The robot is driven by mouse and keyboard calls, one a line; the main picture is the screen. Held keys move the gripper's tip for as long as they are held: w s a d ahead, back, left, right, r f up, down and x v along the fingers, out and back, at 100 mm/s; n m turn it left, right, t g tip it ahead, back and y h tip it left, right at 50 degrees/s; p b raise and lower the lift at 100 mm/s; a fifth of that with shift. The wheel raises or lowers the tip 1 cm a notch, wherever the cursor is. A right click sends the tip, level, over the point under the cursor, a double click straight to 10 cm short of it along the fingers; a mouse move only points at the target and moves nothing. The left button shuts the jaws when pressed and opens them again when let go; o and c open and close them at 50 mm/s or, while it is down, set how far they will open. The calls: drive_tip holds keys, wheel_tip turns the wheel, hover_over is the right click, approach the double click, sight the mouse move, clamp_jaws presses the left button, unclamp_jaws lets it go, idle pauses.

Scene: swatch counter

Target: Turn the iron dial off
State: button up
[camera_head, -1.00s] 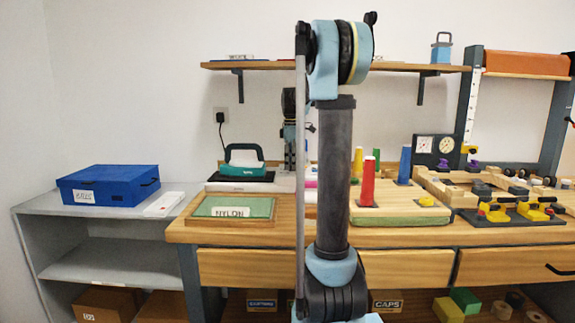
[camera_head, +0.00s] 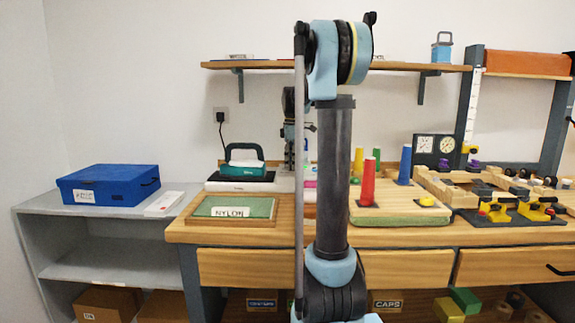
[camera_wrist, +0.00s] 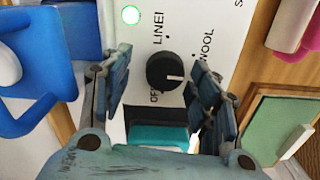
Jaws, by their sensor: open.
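The iron dial (camera_wrist: 164,71) is a round black knob on a white panel (camera_wrist: 198,18) in the wrist view. Its white mark points toward the right of the picture. OFF is printed below the knob, LINEN above it and WOOL to its upper right. My gripper (camera_wrist: 162,98) is open, its fingers to the left and right of the knob; I cannot tell whether they touch it. In the head view, the teal iron (camera_head: 243,169) sits on a white base (camera_head: 225,186) at the left of the counter. The dial is hidden there behind my arm.
A green lamp (camera_wrist: 131,14) glows on the panel. A blue object (camera_wrist: 38,75) and a pink one (camera_wrist: 290,27) flank it. The green NYLON swatch (camera_head: 262,208) lies in front of the base. Red (camera_head: 368,184) and blue (camera_head: 404,165) cones stand to the right.

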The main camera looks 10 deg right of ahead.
drive_tip(key=shift+w+r, duration=0.1)
drive_tip(key=shift+r, duration=3.5)
drive_tip(key=n, duration=0.5)
drive_tip(key=shift+s, duration=0.3)
drive_tip(key=shift+n, duration=0.3)
drive_tip(key=shift+f, duration=3.7)
drive_tip(key=c, duration=1.1)
